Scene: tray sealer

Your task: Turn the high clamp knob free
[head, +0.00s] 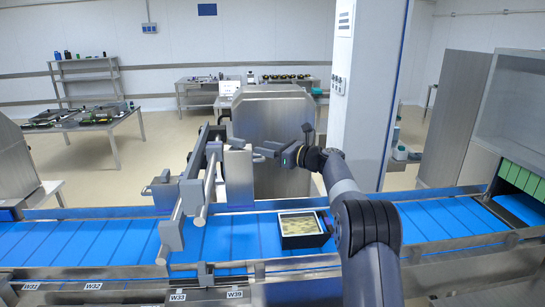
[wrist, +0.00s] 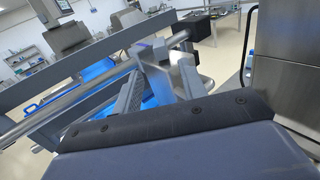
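My gripper (head: 264,150) reaches in from the right in the head view, above the belt. In the wrist view a black block-shaped piece (wrist: 193,27) sits at the end of a metal rod, beyond a large grey part with a dark edge that fills the bottom.
The clamp frame's rails and rods (head: 196,190) cross the blue belt (head: 120,238). A black tray (head: 303,230) with food lies on the belt beneath my arm. A white column (head: 365,90) and a steel panel (head: 275,115) stand behind. The belt further right is clear.

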